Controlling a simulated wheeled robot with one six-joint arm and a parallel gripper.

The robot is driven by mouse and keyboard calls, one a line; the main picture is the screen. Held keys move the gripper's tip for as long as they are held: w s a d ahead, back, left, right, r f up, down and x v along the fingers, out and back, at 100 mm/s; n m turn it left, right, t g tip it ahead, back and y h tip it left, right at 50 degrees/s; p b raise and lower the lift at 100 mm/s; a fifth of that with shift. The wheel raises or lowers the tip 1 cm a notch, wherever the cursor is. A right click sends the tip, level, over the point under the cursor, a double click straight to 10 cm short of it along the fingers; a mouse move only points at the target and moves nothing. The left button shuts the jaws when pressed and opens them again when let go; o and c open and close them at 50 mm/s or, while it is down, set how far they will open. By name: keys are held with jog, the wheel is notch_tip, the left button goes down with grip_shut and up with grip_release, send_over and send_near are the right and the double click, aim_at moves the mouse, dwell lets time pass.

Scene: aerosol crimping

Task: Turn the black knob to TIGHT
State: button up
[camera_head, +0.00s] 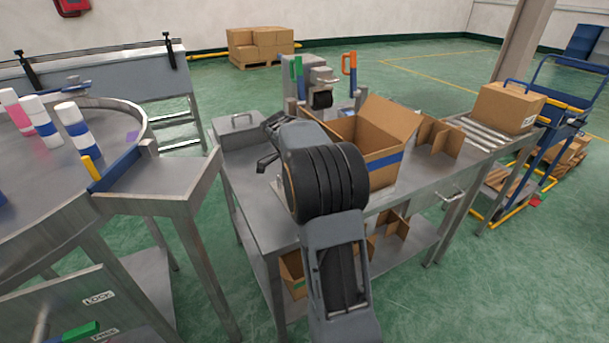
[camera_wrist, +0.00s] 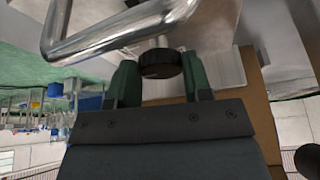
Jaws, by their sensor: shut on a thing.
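The black knob (camera_wrist: 160,64) shows in the wrist view as a short ribbed cylinder on a thin metal stem. My gripper (camera_wrist: 160,72) has its two green fingers on either side of the knob and is shut on it. A bent shiny metal bar (camera_wrist: 120,35) passes close to the knob and fingers. No TIGHT marking can be read, so I cannot tell how far the knob is turned. In the head view my arm covers much of the bench middle, and I cannot make out the knob there.
An open cardboard box (camera_head: 385,165) stands on the steel bench (camera_head: 262,222) right of my arm. A machine with green and orange handles (camera_head: 349,66) is behind. A round table (camera_head: 40,185) with striped cans is at left.

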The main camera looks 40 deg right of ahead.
jog(key=shift+m, duration=0.3)
jog(key=o, duration=0.9)
jog(key=p+v, duration=0.3)
jog(key=v, duration=1)
jog(key=shift+w+r, duration=0.2)
jog(key=shift+r, duration=0.2)
